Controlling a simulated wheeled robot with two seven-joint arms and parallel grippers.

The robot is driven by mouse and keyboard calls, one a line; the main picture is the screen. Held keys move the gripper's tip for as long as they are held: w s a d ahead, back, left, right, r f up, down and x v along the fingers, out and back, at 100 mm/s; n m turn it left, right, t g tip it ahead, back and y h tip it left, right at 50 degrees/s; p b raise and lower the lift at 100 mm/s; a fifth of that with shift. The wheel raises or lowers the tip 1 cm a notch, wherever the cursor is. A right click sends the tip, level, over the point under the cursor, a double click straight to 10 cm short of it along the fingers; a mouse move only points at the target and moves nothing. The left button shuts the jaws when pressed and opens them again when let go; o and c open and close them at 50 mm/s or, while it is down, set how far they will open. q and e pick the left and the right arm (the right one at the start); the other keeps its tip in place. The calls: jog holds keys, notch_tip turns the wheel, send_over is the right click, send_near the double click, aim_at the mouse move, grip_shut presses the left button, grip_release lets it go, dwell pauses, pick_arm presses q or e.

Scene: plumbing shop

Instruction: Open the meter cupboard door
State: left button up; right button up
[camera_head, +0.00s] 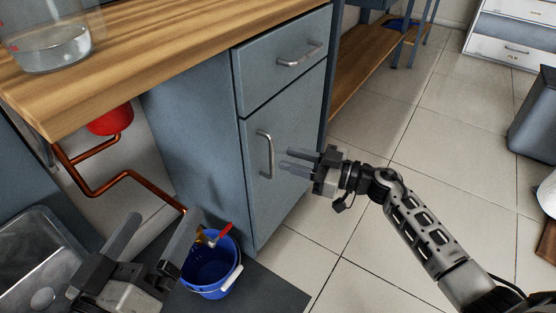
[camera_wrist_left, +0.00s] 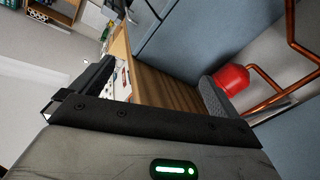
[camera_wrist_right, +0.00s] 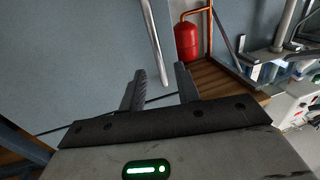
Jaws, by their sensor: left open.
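The meter cupboard door (camera_head: 292,185) is the blue-grey panel under a drawer in the head view. It looks shut. Its upright metal bar handle (camera_head: 270,158) is near the door's left edge; what looks like the same bar shows in the right wrist view (camera_wrist_right: 152,38). My right gripper (camera_head: 288,159) is open and empty, its fingertips just right of the handle and pointing at it. In the right wrist view the bar lies ahead of the fingers, not between them. My left gripper (camera_head: 169,215) is open and empty, low at the left, near the blue bucket.
A drawer (camera_head: 285,62) with its own handle is above the door. The blue bucket (camera_head: 210,272) stands on a dark mat left of the cupboard. Copper pipe (camera_head: 97,190) and a red vessel (camera_head: 110,120) are under the wooden worktop (camera_head: 150,55).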

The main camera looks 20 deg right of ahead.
pick_arm(q)
jog(key=shift+w+a+r+m+t+h+b, duration=0.15)
jog(key=shift+w+r+m+t+h+b, duration=0.15)
jog(key=shift+r+m+t, duration=0.3)
jog(key=shift+w+a+r+m+t+h+b, duration=0.1)
jog(key=shift+w+r+m+t+b, duration=0.2)
jog(key=shift+r, duration=0.4)
pick_arm(e)
jog(key=shift+x, duration=2.15)
grip_shut()
jog(key=shift+d, duration=0.1)
